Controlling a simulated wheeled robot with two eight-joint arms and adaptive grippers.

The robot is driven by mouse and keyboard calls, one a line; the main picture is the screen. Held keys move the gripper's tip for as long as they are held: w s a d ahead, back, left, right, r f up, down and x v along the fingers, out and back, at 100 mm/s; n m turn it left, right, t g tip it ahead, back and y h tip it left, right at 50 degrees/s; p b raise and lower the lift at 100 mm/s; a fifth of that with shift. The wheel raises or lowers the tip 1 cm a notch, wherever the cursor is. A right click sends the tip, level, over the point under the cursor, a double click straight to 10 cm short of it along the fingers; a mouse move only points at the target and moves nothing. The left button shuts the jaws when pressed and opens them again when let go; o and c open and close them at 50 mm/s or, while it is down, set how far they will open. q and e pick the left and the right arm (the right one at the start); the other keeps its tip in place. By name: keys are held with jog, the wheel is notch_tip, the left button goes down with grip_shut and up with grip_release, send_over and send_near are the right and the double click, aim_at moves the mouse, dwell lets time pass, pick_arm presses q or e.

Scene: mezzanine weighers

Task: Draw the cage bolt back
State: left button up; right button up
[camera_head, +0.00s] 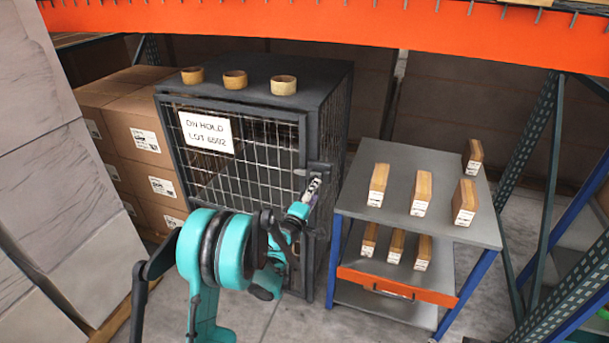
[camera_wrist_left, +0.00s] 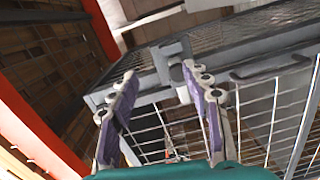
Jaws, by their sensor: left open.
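The wire-mesh cage (camera_head: 300,130) stands in the middle of the head view, its door shut, with a sign reading "ON HOLD LOT 6502" (camera_head: 206,132). The dark bolt fitting (camera_head: 320,166) sits at the right edge of the door. My left gripper (camera_head: 315,184) is open just below and in front of it, partly covering the door edge. In the left wrist view my gripper's two purple-lined fingers (camera_wrist_left: 160,84) are spread, with a grey bolt block (camera_wrist_left: 176,72) beyond and between their tips. I cannot tell whether they touch it. My right gripper is not in view.
Wooden rings (camera_head: 235,80) stand on the cage top. A grey cart (camera_head: 400,175) with several tan blocks and an orange drawer front stands close at the right. Stacked cartons (camera_head: 135,130) are at the left. An orange rack beam (camera_head: 300,22) crosses above.

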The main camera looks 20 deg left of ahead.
pick_arm(q)
jog(key=shift+w+a+f+n+y+b, duration=0.2)
jog(key=shift+w+a+f+n, duration=0.2)
jog(key=shift+w, duration=1.1)
jog(key=shift+w+a+f+n+y+b, duration=0.3)
jog(key=shift+w+a, duration=0.25)
jog(key=shift+w, duration=0.95)
jog(key=shift+w+a+f+n+y+b, duration=0.15)
jog(key=shift+w+a+f+n, duration=0.25)
jog(key=shift+w, duration=1.1)
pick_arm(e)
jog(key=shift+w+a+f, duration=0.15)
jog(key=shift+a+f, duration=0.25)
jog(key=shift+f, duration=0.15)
